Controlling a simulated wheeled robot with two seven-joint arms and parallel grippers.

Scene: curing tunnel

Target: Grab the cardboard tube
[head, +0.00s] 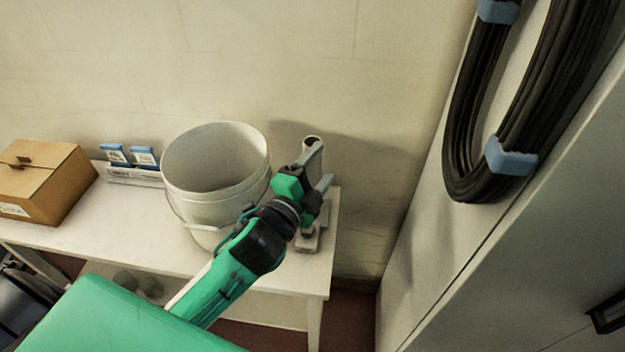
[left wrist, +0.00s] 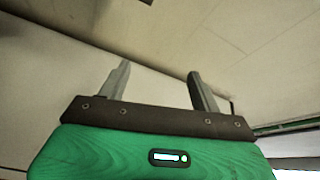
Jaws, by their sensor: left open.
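I cannot tell whether a finger touches the tube. My right gripper is in neither view.
A white bucket (head: 216,182) stands left of my left gripper on the white table (head: 120,215). A cardboard box (head: 45,182) and a small holder with blue-and-white packs (head: 135,177) are farther left. A pale cabinet (head: 440,260) and hanging black cable coils (head: 470,150) are at right.

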